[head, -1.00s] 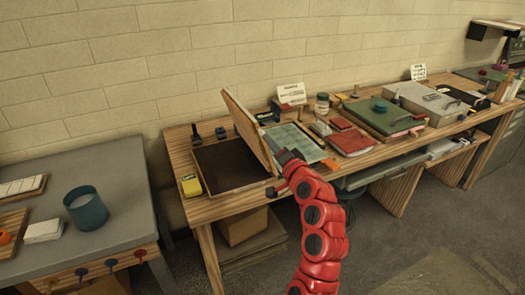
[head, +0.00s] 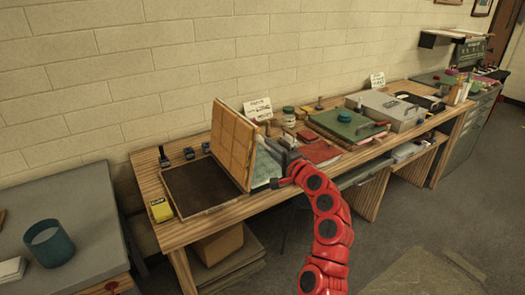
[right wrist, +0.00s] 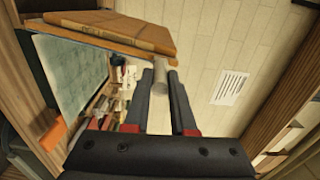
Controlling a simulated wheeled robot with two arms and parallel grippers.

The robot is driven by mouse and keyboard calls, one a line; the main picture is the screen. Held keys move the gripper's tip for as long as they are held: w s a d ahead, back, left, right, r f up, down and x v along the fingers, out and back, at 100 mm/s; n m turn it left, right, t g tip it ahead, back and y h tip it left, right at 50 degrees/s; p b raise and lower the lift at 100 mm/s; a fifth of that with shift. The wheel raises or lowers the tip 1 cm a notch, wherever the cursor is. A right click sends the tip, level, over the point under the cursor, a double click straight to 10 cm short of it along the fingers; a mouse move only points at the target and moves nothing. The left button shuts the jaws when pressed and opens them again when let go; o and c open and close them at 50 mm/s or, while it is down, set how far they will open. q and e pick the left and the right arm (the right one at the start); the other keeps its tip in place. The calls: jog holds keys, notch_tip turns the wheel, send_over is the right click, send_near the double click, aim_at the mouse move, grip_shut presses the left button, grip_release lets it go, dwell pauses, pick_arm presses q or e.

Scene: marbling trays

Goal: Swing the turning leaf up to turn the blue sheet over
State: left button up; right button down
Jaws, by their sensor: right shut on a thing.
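The turning leaf (head: 233,145) is a wooden panel with a gridded face, standing close to upright between a dark shallow tray and a blue-green sheet. It also shows along the top of the right wrist view (right wrist: 110,28). The blue sheet (head: 266,172) lies to the right of the leaf, partly hidden by the leaf and my arm; the right wrist view shows it at left (right wrist: 75,75). My right gripper (head: 268,148) is at the leaf's right side, shut on a short grey round handle (right wrist: 160,76). My left gripper is out of view.
The dark tray (head: 168,207) lies left of the leaf, with a yellow box (head: 161,210) near its corner. A red book (head: 319,152), a green board (head: 372,129) and a metal box (head: 387,110) crowd the bench's right. A grey table (head: 88,215) stands at left.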

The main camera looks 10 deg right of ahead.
jog(key=shift+w+d+f+m, duration=0.15)
jog(key=shift+d+m, duration=0.15)
jog(key=shift+d, duration=0.25)
jog(key=shift+w+d+f+m, duration=0.1)
jog(key=shift+w+d+m, duration=0.15)
jog(key=shift+d, duration=0.35)
jog(key=shift+w+d+f+m, duration=0.15)
jog(key=shift+d+m, duration=0.2)
jog(key=shift+d, duration=0.2)
jog(key=c, duration=0.8)
grip_release()
jog(key=shift+o, duration=0.2)
jog(key=b+v, duration=0.3)
jog(key=v, duration=1.4)
jog(key=shift+s, duration=0.2)
